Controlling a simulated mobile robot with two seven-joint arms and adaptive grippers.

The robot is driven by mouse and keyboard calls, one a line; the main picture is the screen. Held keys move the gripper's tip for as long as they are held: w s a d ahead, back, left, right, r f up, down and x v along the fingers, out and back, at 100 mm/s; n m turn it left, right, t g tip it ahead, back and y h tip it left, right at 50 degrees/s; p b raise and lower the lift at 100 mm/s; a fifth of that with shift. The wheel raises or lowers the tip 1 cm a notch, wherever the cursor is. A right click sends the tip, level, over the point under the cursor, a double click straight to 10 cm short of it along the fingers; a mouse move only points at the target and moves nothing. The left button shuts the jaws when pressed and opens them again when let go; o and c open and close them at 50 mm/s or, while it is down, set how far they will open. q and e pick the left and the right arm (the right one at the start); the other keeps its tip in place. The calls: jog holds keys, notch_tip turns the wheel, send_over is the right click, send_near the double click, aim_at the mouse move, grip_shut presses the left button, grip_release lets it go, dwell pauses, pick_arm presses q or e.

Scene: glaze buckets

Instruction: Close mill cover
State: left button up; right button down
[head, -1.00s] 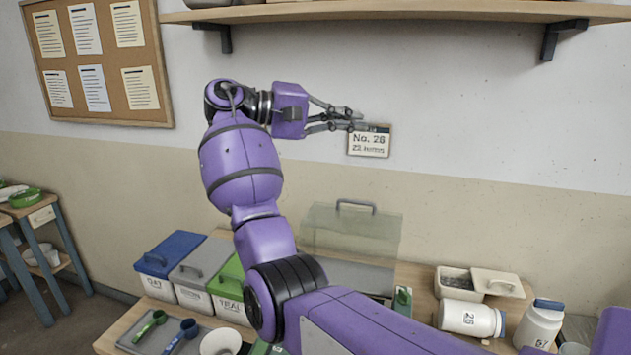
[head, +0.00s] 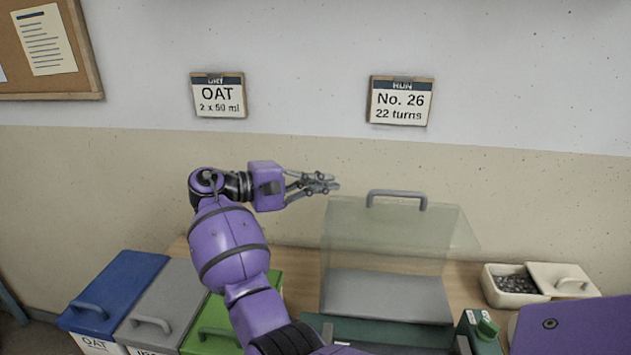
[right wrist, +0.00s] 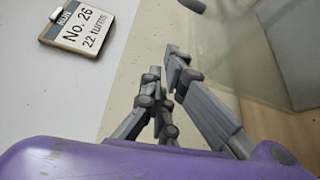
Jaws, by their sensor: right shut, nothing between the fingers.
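The mill's clear cover (head: 390,240) stands raised above the dark green mill body (head: 375,332), with a grey handle (head: 397,196) along its top edge. A grey surface (head: 385,297) shows below the clear panel. My right gripper (head: 332,186) is shut and empty. In the head view it appears just left of the cover's upper left corner, pointing right, at about the handle's height. In the right wrist view its fingertips (right wrist: 163,62) lie left of the clear cover (right wrist: 245,45); I see no contact. My left gripper is out of view.
Bins with blue (head: 120,285), grey (head: 165,310) and green (head: 215,325) lids stand at the left. A white dish of dark pellets (head: 514,284) with its lid (head: 562,281) beside it sits at the right. Wall cards (head: 400,101) hang above; the wall between is clear.

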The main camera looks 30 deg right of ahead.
aim_at(352, 197)
jog(key=s+d+p, duration=0.1)
jog(key=s+d, duration=0.1)
jog(key=s+d+p, duration=0.1)
jog(key=s+d, duration=0.1)
jog(key=shift+s+d+r+p, duration=0.2)
jog(key=shift+s+d+p, duration=0.05)
jog(key=shift+p, duration=0.15)
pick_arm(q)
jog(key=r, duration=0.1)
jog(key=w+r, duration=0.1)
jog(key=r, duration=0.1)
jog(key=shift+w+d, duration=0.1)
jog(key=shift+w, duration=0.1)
pick_arm(e)
jog(key=shift+f, duration=0.15)
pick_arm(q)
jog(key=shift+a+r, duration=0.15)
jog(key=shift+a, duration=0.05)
pick_arm(e)
jog(key=shift+s+d, duration=0.1)
